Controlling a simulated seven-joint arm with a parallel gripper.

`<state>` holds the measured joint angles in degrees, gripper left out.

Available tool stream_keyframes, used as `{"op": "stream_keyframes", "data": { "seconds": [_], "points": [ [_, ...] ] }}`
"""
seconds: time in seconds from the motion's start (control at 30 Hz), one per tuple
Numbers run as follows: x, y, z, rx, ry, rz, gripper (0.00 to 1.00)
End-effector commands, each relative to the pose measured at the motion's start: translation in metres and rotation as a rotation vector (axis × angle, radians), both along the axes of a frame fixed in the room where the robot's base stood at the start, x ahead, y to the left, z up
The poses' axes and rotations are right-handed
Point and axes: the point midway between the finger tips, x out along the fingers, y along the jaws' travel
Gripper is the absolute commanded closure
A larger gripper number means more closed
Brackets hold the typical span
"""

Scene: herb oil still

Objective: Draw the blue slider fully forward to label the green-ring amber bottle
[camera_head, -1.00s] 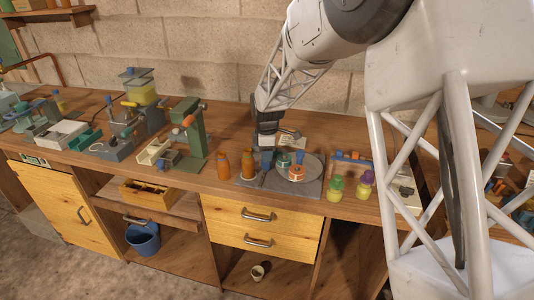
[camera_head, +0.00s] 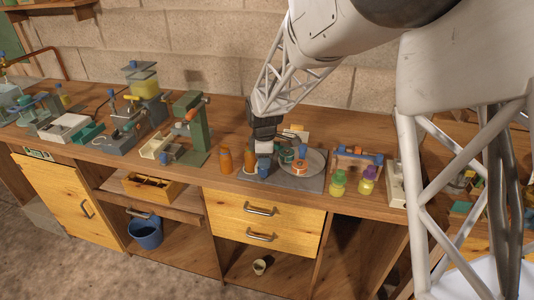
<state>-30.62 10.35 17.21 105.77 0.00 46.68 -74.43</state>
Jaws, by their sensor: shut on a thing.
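My gripper (camera_head: 264,147) points down at the labelling station, just right of the amber bottles. It is shut on the blue slider (camera_head: 263,165), which shows below the jaws; the jaws hide part of it. One amber bottle (camera_head: 250,161) stands close to the left of the slider, on the station's grey base plate. Another amber bottle (camera_head: 225,161) stands on the bench further left. Their ring colours are too small to tell. A round grey plate (camera_head: 317,164) with an orange-and-white reel (camera_head: 300,168) lies right of my gripper.
A yellow-green bottle (camera_head: 338,184) and a purple-capped bottle (camera_head: 367,182) stand near the front edge at right. A rack with blue and orange parts (camera_head: 357,158) stands behind them. A green press (camera_head: 190,130) stands to the left. Bare bench (camera_head: 222,118) lies behind the amber bottles.

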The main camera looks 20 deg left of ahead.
Motion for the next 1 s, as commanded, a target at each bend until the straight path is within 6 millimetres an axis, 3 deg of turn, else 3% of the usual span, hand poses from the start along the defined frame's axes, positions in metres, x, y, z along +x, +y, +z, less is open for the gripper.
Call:
{"op": "stream_keyframes", "data": {
  "seconds": [0.2, 0.53, 0.57, 0.7, 1.0],
  "points": [
    [-0.019, 0.000, 0.001, 0.000, -0.001, 0.000, 1.00],
    [-0.023, 0.000, 0.000, -0.001, 0.003, 0.000, 1.00],
    [-0.023, 0.000, 0.000, -0.001, 0.003, 0.000, 0.66],
    [-0.023, 0.000, 0.000, -0.001, 0.002, 0.000, 0.46],
    [-0.021, 0.000, 0.001, 0.000, 0.001, 0.000, 0.46]
  ]
}}
